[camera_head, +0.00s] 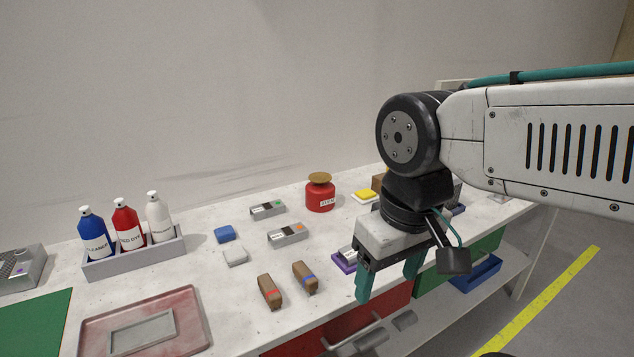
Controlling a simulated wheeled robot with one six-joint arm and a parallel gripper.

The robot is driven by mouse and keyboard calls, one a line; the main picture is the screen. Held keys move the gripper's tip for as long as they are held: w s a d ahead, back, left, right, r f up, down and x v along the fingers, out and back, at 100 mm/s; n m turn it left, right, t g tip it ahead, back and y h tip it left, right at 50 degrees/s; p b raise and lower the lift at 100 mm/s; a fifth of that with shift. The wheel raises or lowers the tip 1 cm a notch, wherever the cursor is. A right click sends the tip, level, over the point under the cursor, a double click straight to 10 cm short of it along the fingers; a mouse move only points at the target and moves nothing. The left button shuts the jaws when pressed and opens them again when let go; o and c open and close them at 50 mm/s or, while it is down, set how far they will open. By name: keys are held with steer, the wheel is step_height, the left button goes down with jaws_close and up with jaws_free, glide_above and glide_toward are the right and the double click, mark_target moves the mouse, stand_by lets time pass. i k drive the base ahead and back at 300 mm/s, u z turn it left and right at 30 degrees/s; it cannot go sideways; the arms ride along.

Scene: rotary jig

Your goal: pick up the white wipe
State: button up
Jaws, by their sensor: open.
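The gripper is well away from the white wipe.
Two brown blocks (270,291) with coloured bands lie in front of the wipe. Grey devices (288,235) and a red pot (320,194) are to its right. A grey bottle rack (135,262) and a reddish tray (192,322) are to its left.

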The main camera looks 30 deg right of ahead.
mark_target(235, 255)
steer(key=z, duration=0.55)
steer(key=k, duration=1.3)
steer(key=i, duration=0.5)
steer(key=u, duration=0.6)
steer(key=i, duration=1.15)
steer(key=z, duration=0.5)
